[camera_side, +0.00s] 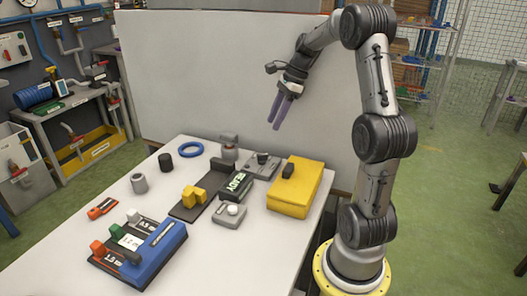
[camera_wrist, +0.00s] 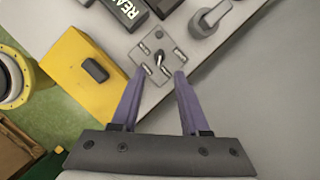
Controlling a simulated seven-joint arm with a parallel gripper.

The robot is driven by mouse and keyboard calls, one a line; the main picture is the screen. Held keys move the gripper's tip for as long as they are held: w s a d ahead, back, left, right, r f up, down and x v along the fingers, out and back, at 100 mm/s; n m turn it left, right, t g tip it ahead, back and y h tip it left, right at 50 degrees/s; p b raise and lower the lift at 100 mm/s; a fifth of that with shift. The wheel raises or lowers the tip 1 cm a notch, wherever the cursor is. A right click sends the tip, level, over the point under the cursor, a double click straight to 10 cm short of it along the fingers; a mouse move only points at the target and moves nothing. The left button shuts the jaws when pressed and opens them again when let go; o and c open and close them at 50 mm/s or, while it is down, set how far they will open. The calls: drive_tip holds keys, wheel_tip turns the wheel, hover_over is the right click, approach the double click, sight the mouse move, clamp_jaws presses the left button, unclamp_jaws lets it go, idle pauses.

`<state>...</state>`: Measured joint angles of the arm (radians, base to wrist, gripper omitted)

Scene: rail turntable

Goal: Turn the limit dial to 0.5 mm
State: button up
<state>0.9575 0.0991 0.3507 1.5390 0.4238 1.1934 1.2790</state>
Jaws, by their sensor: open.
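The dial is a grey square plate with a small knob or pointer and several short label marks around its rim. It lies at the table's back right in the side view (camera_side: 262,166) and at upper middle in the wrist view (camera_wrist: 172,44). The marks are too small to read, so I cannot tell its setting. My gripper (camera_side: 274,125) is open and empty, with purple fingers pointing down, well above the table. In the wrist view the gripper (camera_wrist: 159,74) has the dial between and just beyond its fingertips, not touching.
A yellow box (camera_side: 300,190) with a black knob stands right of the dial. A blue block rack (camera_side: 158,245) is at front left. Air around my gripper is clear.

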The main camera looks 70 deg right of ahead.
sight(262, 155)
drive_tip(key=shift+m, duration=0.6)
drive_tip(key=x, duration=1.2)
drive_tip(key=shift+s+d+f, duration=0.1)
drive_tip(key=shift+s+d, duration=0.2)
drive_tip(key=shift+d, duration=0.05)
clamp_jaws()
